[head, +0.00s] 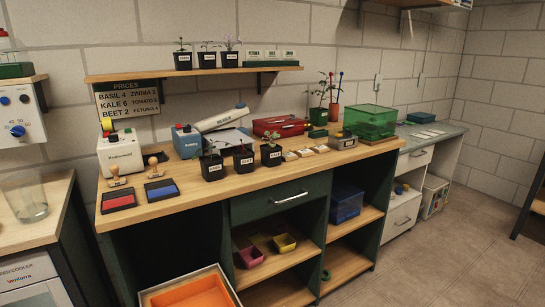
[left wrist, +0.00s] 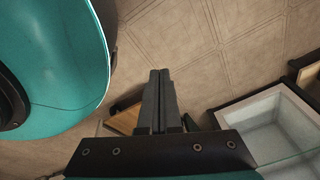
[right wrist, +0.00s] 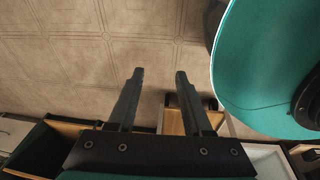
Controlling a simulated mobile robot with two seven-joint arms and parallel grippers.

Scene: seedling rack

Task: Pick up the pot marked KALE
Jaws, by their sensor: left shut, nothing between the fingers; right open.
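Three black pots with seedlings stand on the wooden counter: a left one (head: 212,167), a middle one (head: 243,161) and a right one (head: 271,154). Three more black pots stand on the wall shelf: a left one (head: 182,61), a middle one (head: 207,60) and a right one (head: 228,60). Each has a small white label, too small to read surely, so I cannot tell which is KALE. My left gripper (left wrist: 160,73) is shut and empty over the floor. My right gripper (right wrist: 159,74) is open and empty over the floor. Neither gripper shows in the head view.
Two stamp pads, red (head: 118,202) and blue (head: 160,190), lie left of the counter pots. A blue-based device (head: 187,142) stands behind them. A price board (head: 128,96) hangs behind.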

